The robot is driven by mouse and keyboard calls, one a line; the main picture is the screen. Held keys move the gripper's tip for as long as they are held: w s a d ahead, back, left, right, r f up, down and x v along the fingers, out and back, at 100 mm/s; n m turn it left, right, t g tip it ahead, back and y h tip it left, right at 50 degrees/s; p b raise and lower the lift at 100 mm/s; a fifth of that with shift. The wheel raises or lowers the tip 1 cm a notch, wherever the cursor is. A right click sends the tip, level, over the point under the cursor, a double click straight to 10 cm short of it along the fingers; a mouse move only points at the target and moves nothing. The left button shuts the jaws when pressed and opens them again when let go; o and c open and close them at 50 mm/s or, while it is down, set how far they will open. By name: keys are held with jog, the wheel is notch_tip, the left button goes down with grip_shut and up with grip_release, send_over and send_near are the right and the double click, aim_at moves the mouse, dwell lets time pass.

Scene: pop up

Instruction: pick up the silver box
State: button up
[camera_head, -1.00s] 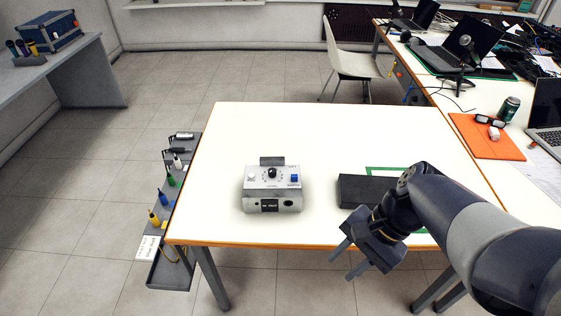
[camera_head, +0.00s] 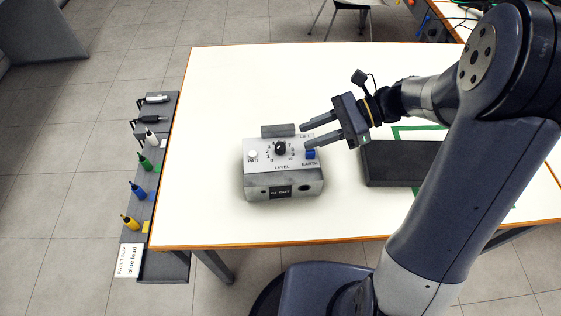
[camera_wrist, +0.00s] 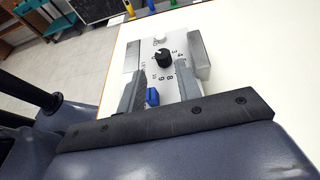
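The silver box (camera_head: 284,185) stands on the white table, with a black knob, a white button, a blue switch and number markings on its top. It also shows in the wrist view (camera_wrist: 148,62), ahead of my fingers. My gripper (camera_head: 304,133) is open and empty, just right of the box and near its blue switch, with its fingers pointing left. In the wrist view my two fingers (camera_wrist: 160,75) are spread apart and overlap the box's top in the picture. I cannot tell whether they touch it.
A dark flat block (camera_head: 400,163) lies right of the box, by a green outlined rectangle (camera_head: 420,131). A grey rack (camera_head: 160,200) with several coloured probes runs along the table's left edge. The white table (camera_head: 215,110) is clear left of the box.

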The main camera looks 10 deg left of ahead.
aim_at(289, 151)
jog(key=shift+f+b+x, duration=0.15)
jog(key=shift+b+x, duration=0.1)
jog(key=shift+x, duration=1.3)
jog(key=shift+f+b+x, duration=0.2)
jog(key=shift+x, duration=1.35)
jog(key=shift+w+d, duration=0.1)
jog(key=shift+w, duration=0.05)
jog(key=shift+c, duration=0.3)
grip_shut()
